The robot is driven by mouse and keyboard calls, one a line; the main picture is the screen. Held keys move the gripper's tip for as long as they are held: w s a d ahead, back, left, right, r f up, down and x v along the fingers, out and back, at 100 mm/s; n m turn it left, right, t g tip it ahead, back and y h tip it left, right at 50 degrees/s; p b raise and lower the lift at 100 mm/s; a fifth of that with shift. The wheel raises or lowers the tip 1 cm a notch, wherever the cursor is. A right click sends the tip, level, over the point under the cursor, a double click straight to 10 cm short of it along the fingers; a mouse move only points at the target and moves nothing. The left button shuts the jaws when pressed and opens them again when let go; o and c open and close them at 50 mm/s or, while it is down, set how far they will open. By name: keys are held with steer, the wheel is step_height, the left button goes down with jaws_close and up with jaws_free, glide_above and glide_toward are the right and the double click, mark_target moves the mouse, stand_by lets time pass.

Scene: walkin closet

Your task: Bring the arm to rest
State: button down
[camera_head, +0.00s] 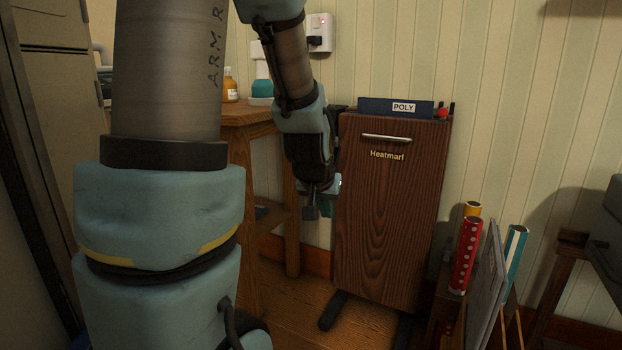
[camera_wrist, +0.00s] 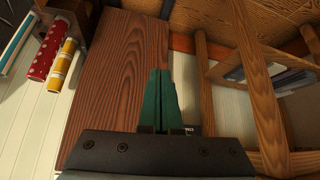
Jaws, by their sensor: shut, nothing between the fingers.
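My arm reaches up at the left of the head view and bends down in the middle. My gripper (camera_head: 318,208) hangs pointing down, in front of the left edge of the dark wood cabinet marked "Heatmarf" (camera_head: 385,220). In the wrist view my gripper (camera_wrist: 160,72) shows two green fingers that lie together, shut and empty. The cabinet's wood front also shows in the wrist view (camera_wrist: 110,80), left of and behind the fingers. I cannot tell how far the fingers are from it.
A wooden table (camera_head: 245,116) with bottles stands left of the cabinet. A blue "POLY" box (camera_head: 395,107) lies on the cabinet. Red (camera_head: 466,255), yellow and teal rolls and a grey panel (camera_head: 484,290) stand at the right. A dark object (camera_head: 605,230) is at the far right.

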steer(key=s+a+f+n+g+y, duration=0.1)
steer(key=s+a+f+g, duration=0.15)
steer(key=s+a, duration=0.3)
steer(key=s+a+f+n+g+y, duration=0.1)
steer(key=s+a+g, duration=0.2)
steer(key=s+a, duration=0.3)
step_height(320, 180, up, 35)
steer(key=d+p, duration=0.1)
steer(key=p, duration=3.4)
steer(key=shift+s, duration=0.25)
steer(key=c, duration=1.6)
jaws_free()
steer(key=shift+d+f, duration=0.1)
steer(key=shift+f, duration=0.05)
